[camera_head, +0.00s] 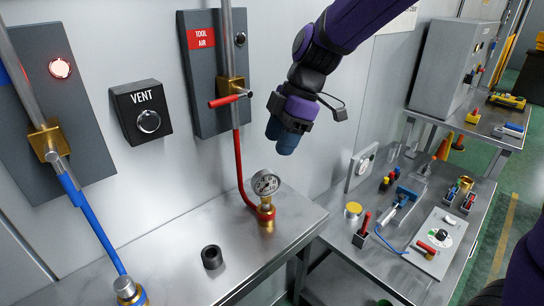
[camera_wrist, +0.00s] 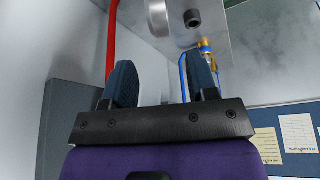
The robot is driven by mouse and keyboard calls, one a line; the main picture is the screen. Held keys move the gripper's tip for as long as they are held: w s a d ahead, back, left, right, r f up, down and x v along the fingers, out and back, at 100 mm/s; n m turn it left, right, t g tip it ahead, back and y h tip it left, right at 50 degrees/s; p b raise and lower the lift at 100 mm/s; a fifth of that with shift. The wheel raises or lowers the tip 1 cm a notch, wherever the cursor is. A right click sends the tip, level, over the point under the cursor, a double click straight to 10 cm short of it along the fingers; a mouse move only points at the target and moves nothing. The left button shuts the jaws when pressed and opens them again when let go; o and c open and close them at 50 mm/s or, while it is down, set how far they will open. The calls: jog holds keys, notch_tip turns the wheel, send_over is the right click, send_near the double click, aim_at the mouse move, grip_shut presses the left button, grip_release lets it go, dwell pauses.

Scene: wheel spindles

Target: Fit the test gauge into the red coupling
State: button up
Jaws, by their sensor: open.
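The test gauge (camera_head: 266,183) has a round white dial and stands upright on the red coupling (camera_head: 267,218), its brass stem running down into the coupling on the metal bench. A red hose runs up from there to the valve. The gauge's pale round side seems to show at the top of the wrist view (camera_wrist: 157,18); the red coupling is not seen there. My gripper (camera_head: 283,140) hangs above and behind the gauge, near the wall, apart from it. In the wrist view its two dark blue fingers (camera_wrist: 162,85) are spread wide with nothing between them.
A black ring (camera_head: 211,257) stands on the bench left of the gauge. A blue-hosed coupling (camera_head: 128,290) is at the front left. The red-handled valve (camera_head: 229,98) is on the wall panel left of my gripper. A lower table (camera_head: 405,275) with several tools stands right.

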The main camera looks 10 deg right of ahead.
jog(key=s+d+r+m+t+h, duration=0.2)
jog(key=s+d+r+m+t, duration=0.1)
jog(key=s+d+m, duration=0.6)
jog(key=s+d+r+m+t+h, duration=0.2)
jog(key=s+d+r+m, duration=0.3)
jog(key=s+d+m, duration=0.5)
jog(key=shift+d+r+m+t, duration=0.3)
jog(key=shift+d+m+t, duration=0.3)
jog(key=shift+d, duration=0.4)
